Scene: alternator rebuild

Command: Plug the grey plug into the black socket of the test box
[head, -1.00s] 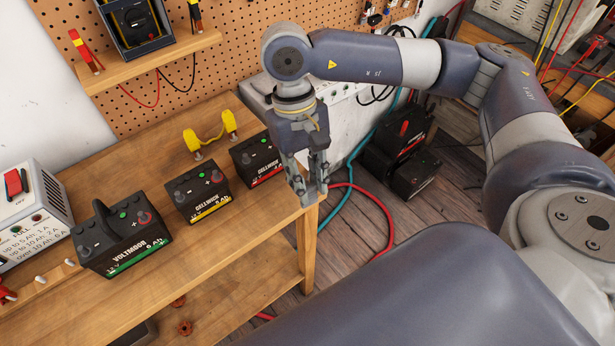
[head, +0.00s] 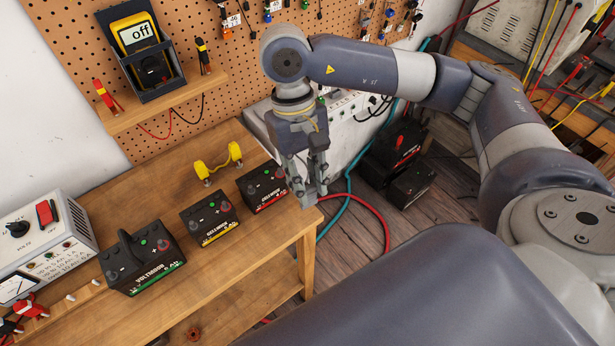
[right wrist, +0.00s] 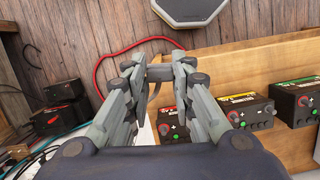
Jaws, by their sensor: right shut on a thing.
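My right gripper (head: 308,190) hangs pointing down just off the right end of the wooden bench. In the right wrist view its fingers (right wrist: 160,72) are shut on a small dark grey piece, which looks like the grey plug (right wrist: 160,74), with a short dark length hanging below it. The head view shows little of this piece between the fingertips. A light grey box (head: 345,125) with small fittings on its top stands behind the gripper and may be the test box; the arm partly covers it. I cannot make out a black socket. My left gripper is not in view.
Three black batteries (head: 142,262) (head: 210,217) (head: 262,186) stand along the bench (head: 232,275). A charger (head: 50,245) is at the left, a multimeter (head: 145,48) on the shelf. A red hose (head: 375,215) crosses the floor.

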